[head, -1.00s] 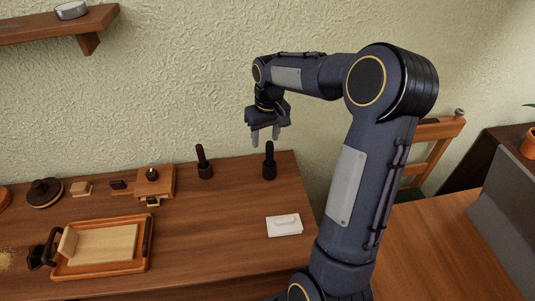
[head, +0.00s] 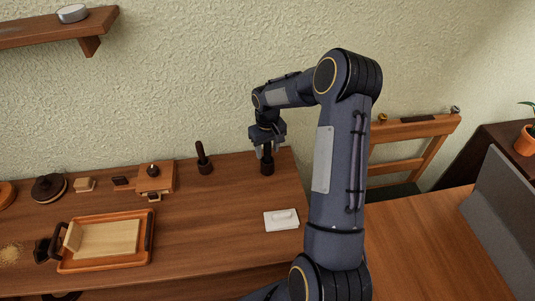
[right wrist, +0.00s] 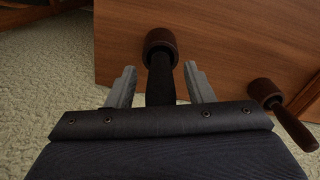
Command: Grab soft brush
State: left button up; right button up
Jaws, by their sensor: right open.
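An upright tool with a black handle and a dark brown round base (head: 267,169), which looks like the soft brush, stands near the table's back right corner. Its handle also shows in the right wrist view (right wrist: 161,78). Bristles cannot be made out. My right gripper (head: 267,154) is open above the base, with the upper handle mostly hidden by it. In the right wrist view the two grey fingers (right wrist: 160,70) stand on either side of the handle, with gaps visible. My left gripper is not in view.
A similar upright tool (head: 204,160) stands to the left. A white block on a card (head: 282,227) lies in front. A wooden tray (head: 148,258) and small wooden items (head: 165,173) are further left. The wall (head: 215,95) is close behind; a chair (head: 425,128) stands to the right.

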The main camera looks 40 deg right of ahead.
jog(key=shift+c, duration=0.2)
grip_shut()
jog(key=shift+r, duration=0.15)
